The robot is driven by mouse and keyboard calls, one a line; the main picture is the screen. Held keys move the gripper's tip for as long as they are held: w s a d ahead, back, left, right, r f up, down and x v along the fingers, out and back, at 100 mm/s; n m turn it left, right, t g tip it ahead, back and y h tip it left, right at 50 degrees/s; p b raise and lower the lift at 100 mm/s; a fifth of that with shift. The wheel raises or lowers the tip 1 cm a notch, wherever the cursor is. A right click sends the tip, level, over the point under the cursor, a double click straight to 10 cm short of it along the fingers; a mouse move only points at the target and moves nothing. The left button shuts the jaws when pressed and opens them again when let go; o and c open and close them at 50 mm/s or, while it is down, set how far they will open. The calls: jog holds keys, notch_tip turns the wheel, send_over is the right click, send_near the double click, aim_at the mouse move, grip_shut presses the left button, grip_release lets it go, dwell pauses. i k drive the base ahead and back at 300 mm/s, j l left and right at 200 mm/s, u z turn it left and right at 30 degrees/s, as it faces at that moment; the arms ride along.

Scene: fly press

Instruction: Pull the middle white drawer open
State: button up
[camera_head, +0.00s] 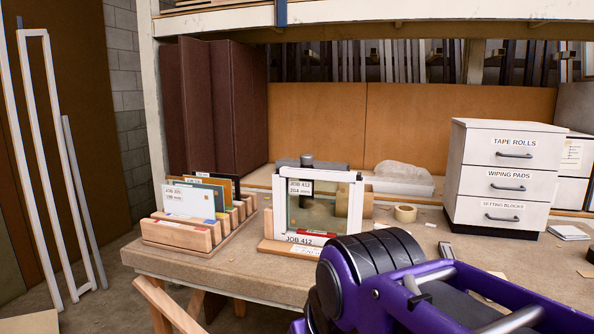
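A white three-drawer cabinet (452,165) stands on the right part of the workbench. Its middle drawer (507,185) is labelled WIPING PADS and has a dark bar handle (508,188). It looks closed, flush with the TAPE ROLLS drawer (513,147) above and the SETTING BLOCKS drawer (501,216) below. My purple and black arm fills the lower middle and lower right, in front of the bench. My gripper's fingers cannot be made out, so I cannot tell its opening or whether it holds anything. Nothing of mine covers the drawer fronts.
A white frame marked JOB 412 (288,214) stands upright on a wooden base, left of my arm. A wooden card rack (180,234) is farther left. A tape roll (405,213) and small loose pieces lie on the bench (540,262). White papers (569,232) lie right of the cabinet.

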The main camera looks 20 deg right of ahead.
aim_at(511, 183)
jog(key=l+z, duration=0.1)
jog(key=z, duration=1.75)
jog(key=i+l+z, duration=0.2)
jog(key=i+l, duration=0.4)
